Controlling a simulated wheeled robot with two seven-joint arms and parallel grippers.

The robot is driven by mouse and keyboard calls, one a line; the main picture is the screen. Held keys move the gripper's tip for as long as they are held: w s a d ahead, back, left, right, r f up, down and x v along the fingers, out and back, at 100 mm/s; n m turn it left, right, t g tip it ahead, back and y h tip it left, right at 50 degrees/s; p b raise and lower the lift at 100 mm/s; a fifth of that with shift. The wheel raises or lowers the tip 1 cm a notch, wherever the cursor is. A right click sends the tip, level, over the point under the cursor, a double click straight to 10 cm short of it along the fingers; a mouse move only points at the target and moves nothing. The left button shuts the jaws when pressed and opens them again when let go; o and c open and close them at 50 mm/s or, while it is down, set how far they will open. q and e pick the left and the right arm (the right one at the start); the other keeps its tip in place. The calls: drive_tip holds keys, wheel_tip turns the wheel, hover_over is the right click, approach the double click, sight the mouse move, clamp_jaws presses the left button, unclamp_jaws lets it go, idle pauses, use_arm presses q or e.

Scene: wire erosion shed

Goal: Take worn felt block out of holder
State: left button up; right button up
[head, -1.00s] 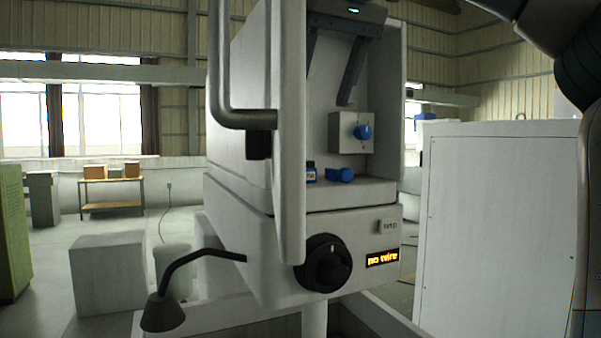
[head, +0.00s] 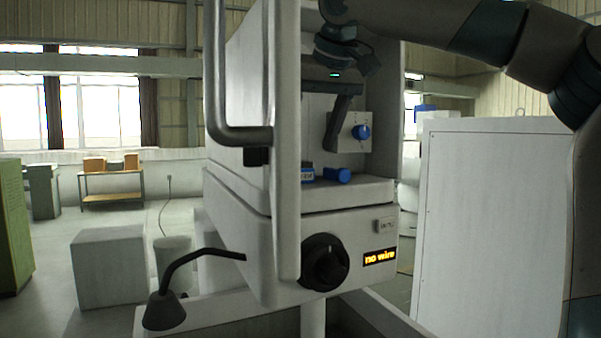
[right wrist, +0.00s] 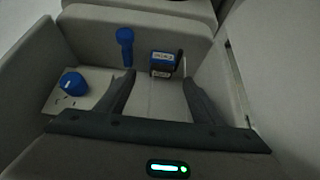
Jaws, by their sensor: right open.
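A small blue and black holder (right wrist: 163,64) with a white label stands on the machine's inner shelf in the right wrist view. In the head view it is a small blue labelled piece (head: 307,174), partly covered by the door's edge. I cannot clearly make out the felt block; a dark part shows at the holder's side. My right gripper (right wrist: 158,78) is open and empty, its fingers either side of the holder in the picture, apparently short of it. In the head view my right gripper (head: 318,148) hangs inside the machine above the shelf, one finger clearly visible. My left gripper is not in view.
A blue round-ended piece (right wrist: 125,44) lies beside the holder. A box with a blue knob (head: 361,132) is fixed on the inner wall. The door's edge and bent handle (head: 240,135) stand at the left of the opening. A white cabinet (head: 490,225) stands right.

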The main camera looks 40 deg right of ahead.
sight(303, 161)
drive_tip(key=shift+w+f, duration=0.1)
drive_tip(key=shift+w+f+p, duration=0.15)
drive_tip(key=shift+f+p, duration=0.05)
drive_tip(key=shift+p, duration=0.1)
drive_tip(key=p+x, duration=0.2)
drive_tip(key=x, duration=0.1)
drive_tip(key=shift+w+f, duration=0.15)
drive_tip(key=shift+f, duration=0.25)
drive_tip(key=shift+w+d+f, duration=0.1)
drive_tip(key=shift+w+f, duration=0.1)
drive_tip(key=shift+f, duration=0.15)
drive_tip(key=shift+c, duration=0.2)
drive_tip(key=c, duration=1.1)
